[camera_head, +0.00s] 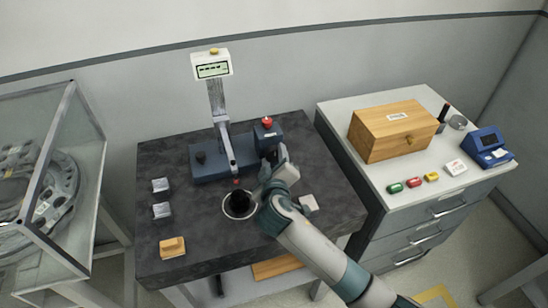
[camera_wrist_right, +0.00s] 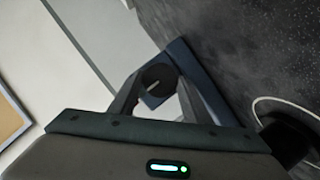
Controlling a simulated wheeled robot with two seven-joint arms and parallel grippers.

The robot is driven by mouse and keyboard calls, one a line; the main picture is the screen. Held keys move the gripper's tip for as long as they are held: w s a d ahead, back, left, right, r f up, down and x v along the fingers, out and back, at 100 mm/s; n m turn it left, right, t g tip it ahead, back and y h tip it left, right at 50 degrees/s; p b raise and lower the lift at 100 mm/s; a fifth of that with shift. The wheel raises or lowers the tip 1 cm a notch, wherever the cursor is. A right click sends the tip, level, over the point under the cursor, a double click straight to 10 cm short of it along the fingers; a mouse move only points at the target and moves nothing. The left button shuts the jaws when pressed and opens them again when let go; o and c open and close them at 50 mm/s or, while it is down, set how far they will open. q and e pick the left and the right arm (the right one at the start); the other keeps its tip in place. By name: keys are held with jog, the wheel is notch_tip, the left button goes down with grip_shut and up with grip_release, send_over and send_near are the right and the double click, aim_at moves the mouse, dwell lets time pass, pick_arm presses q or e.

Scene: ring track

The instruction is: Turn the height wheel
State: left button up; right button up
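A height gauge with a dark blue base (camera_head: 208,172), a tilted grey column (camera_head: 217,98) and a display (camera_head: 212,70) stands at the back of the dark table. A round black wheel (camera_wrist_right: 158,78) with a light mark on its face shows in the right wrist view, in front of a blue surface. My right gripper (camera_head: 268,165) is at the right end of the base. In the wrist view its fingers (camera_wrist_right: 160,92) are apart, one on each side of the wheel. I cannot tell if they press on it. The gripper hides the wheel in the head view. My left gripper is out of view.
A blue block with a red button (camera_head: 267,122) stands just behind the gripper. A white-rimmed ring with a black part (camera_head: 240,204) lies in front of the base. Metal blocks (camera_head: 161,185) and a wooden piece (camera_head: 172,247) lie at the left. A cabinet with a wooden box (camera_head: 385,137) stands right.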

jog(key=c, duration=0.5)
jog(key=shift+m, duration=0.3)
jog(key=m+p, duration=0.1)
jog(key=m+g+y+p, duration=0.1)
jog(key=shift+d+r+p, duration=0.1)
jog(key=shift+r+p, duration=0.2)
jog(key=shift+p, duration=0.05)
jog(key=shift+d+m+g+y+p, duration=0.15)
jog(key=shift+m+g+y+p, duration=0.15)
jog(key=shift+m+y+p, duration=0.65)
jog(key=shift+w+m+p, duration=0.1)
jog(key=shift+m+p, duration=0.3)
jog(key=shift+m, duration=0.15)
jog(key=shift+f, duration=0.1)
jog(key=o, duration=1.1)
jog(key=shift+c, duration=0.2)
